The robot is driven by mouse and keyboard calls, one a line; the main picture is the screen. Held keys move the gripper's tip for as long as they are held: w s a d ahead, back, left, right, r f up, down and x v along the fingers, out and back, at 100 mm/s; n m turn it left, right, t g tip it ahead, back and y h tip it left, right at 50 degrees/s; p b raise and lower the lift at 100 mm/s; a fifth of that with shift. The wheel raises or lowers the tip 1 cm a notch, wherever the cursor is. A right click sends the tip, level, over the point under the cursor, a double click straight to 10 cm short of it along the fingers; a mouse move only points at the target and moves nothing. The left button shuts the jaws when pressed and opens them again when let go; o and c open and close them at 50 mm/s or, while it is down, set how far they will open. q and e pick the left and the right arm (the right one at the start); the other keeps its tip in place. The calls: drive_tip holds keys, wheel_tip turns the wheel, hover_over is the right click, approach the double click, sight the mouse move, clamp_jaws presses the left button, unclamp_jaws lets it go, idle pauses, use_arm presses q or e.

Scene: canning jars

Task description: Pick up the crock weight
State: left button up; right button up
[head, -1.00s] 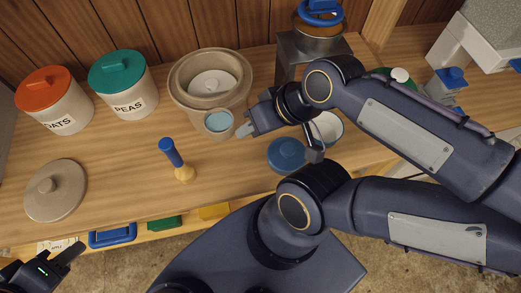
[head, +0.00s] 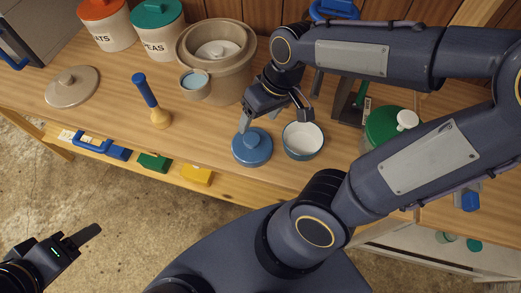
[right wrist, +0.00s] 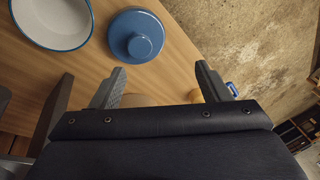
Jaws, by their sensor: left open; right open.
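A pale disc with a knob, which looks like the crock weight (head: 211,54), lies inside the wide beige crock (head: 246,70) at the back of the counter in the head view. The crock's rim and wall surround it. My right gripper (head: 274,116) is open and empty, to the right of and nearer than the crock, over the area by a blue lid (head: 252,147) and a blue-rimmed bowl (head: 303,140). Its open fingers also show in the right wrist view (right wrist: 161,86), with the lid and bowl beyond. My left gripper (head: 78,243) is open and empty, off the counter's front.
A small cup with blue contents (head: 194,86) stands against the crock's front. A blue-handled tool (head: 147,92) stands to its left, with a beige lid (head: 73,88) farther left. OATS and PEAS canisters (head: 157,30) stand behind. A green lid (head: 386,124) lies at right.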

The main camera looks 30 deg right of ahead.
sight(251, 138)
drive_tip(key=w+f+h, duration=0.1)
drive_tip(key=f, duration=0.1)
drive_tip(key=w+f+n+g+h+b, duration=0.1)
drive_tip(key=w+f, duration=0.1)
drive_tip(key=w+f+b, duration=0.1)
drive_tip(key=f, duration=0.1)
drive_tip(key=shift+w+f+n+g+h, duration=0.3)
drive_tip(key=shift+g+h, duration=0.1)
drive_tip(key=shift+d+f, duration=0.1)
drive_tip(key=shift+f, duration=0.2)
wheel_tip(251, 138, down, 7)
drive_tip(key=shift+f+b, duration=0.15)
drive_tip(key=shift+b, duration=0.15)
use_arm(q)
wheel_tip(251, 138, down, 4)
drive_tip(key=shift+a+r, duration=0.1)
drive_tip(key=shift+r, duration=0.05)
use_arm(e)
clamp_jaws()
